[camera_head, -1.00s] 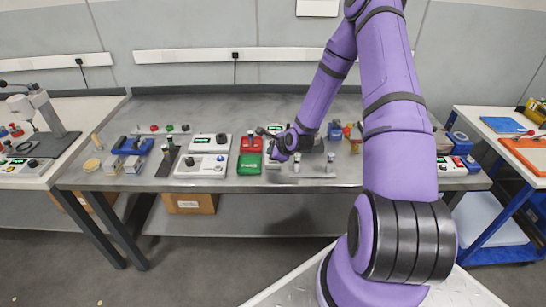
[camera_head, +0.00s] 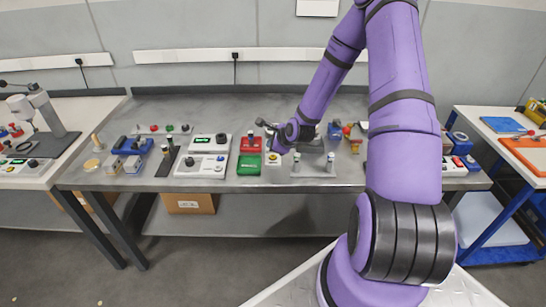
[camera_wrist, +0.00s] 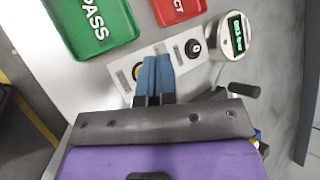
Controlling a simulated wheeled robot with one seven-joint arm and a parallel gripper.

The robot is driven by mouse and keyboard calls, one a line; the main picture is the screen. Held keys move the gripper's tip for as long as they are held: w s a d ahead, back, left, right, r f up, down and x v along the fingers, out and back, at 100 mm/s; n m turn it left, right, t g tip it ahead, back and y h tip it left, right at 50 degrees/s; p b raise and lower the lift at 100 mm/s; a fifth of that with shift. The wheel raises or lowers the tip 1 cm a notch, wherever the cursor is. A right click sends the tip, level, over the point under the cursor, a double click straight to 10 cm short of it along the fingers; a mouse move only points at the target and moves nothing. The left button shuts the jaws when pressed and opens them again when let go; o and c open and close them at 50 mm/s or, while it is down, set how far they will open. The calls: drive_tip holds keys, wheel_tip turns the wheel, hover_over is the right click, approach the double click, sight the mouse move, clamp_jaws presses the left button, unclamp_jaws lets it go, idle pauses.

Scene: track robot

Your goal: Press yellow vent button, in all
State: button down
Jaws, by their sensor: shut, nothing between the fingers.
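The yellow button (camera_head: 273,158) sits on a small pale box at the front of the middle bench. In the wrist view, only part of the yellow button (camera_wrist: 137,70) shows, at the left edge of my fingers. My gripper (camera_wrist: 157,62) is shut and empty, its blue fingers over a pale panel (camera_wrist: 122,78). The fingers hide part of the button and panel. I cannot tell whether they touch either. A black knob (camera_wrist: 194,48) is on the panel, right of the fingertips. In the head view, my wrist is just above and right of the button, and the fingertips are unclear.
A green tray (camera_wrist: 90,22) marked PASS and a red tray (camera_wrist: 178,8) lie beyond the panel. A round device with a green display (camera_wrist: 235,38) stands right of the knob. Control boxes (camera_head: 202,165) are left of the trays. A grey stand (camera_head: 313,168) is right of the button.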

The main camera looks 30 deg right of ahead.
sight(272, 157)
drive_tip(key=shift+r, duration=1.55)
drive_tip(key=shift+r, duration=0.15)
drive_tip(key=s+a+r+n+g+h, duration=0.1)
drive_tip(key=s+a+r+n, duration=0.3)
drive_tip(key=r, duration=0.4)
drive_tip(key=s+a+r+n+g+h, duration=0.1)
drive_tip(key=s+r+n, duration=0.2)
drive_tip(key=r+n, duration=0.4)
drive_tip(key=s+a+r+n+g, duration=0.1)
drive_tip(key=s+a+r+n, duration=0.25)
drive_tip(key=r, duration=0.55)
drive_tip(key=s+a+r+n, duration=0.2)
drive_tip(key=s+r+n, duration=0.1)
drive_tip(key=s, duration=0.5)
drive_tip(key=s+a+r+n, duration=0.2)
drive_tip(key=s+r+n, duration=0.2)
drive_tip(key=s, duration=0.3)
drive_tip(key=s+a+r+n+g, duration=0.1)
drive_tip(key=s+a+r+n, duration=0.1)
drive_tip(key=s+r+n, duration=0.2)
drive_tip(key=s+r, duration=0.2)
drive_tip(key=s, duration=0.2)
drive_tip(key=shift+s+a+y, duration=0.2)
drive_tip(key=shift+s+y, duration=0.1)
drive_tip(key=shift+y, duration=0.1)
